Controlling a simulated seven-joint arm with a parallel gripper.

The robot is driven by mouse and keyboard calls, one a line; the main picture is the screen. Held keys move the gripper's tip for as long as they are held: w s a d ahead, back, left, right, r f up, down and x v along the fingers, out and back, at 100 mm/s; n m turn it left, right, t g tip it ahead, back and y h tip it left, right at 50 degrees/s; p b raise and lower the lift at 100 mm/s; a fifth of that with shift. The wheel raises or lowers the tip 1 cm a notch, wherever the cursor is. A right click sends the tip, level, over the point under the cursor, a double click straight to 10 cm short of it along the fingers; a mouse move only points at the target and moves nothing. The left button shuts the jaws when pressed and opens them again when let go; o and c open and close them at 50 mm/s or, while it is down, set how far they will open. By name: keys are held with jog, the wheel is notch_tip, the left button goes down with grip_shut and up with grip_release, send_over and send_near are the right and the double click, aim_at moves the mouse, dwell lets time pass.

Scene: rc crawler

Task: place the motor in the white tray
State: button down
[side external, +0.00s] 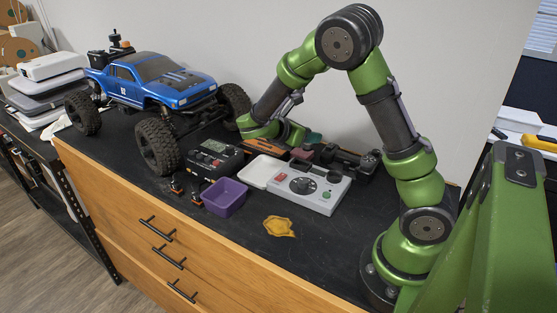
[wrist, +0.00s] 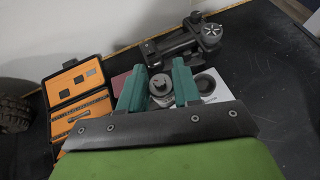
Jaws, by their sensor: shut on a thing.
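In the wrist view my gripper (wrist: 158,68) has its two teal fingers closed around the motor (wrist: 159,86), a small dark grey round part with a circular top. In the side view the motor cannot be made out; my gripper end is low over the back of the bench, behind the white tray. The white tray (side external: 258,170) lies on the black bench top, left of the grey control box, and looks empty where visible. In the wrist view a pale surface with a dark ring lies right of the fingers; I cannot tell what it is.
The grey control box (side external: 308,187), purple bin (side external: 225,196) and black device (side external: 215,158) crowd around the tray. The blue truck (side external: 155,82) stands left. An orange-lined tool case (wrist: 82,105) lies left of the fingers and a black clamp-like device (wrist: 185,42) beyond them.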

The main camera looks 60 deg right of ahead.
jog(key=w+a+f+n+t, duration=0.1)
jog(key=w+a+n+t, duration=0.15)
jog(key=w, duration=0.35)
jog(key=w+a+f+n+t, duration=0.1)
jog(key=w+n+t, duration=0.25)
jog(key=w, duration=0.25)
send_over(263, 174)
notch_tip(263, 174, down, 5)
jog(key=shift+f, duration=2.15)
jog(key=shift+f, duration=0.15)
jog(key=c, duration=0.8)
grip_release()
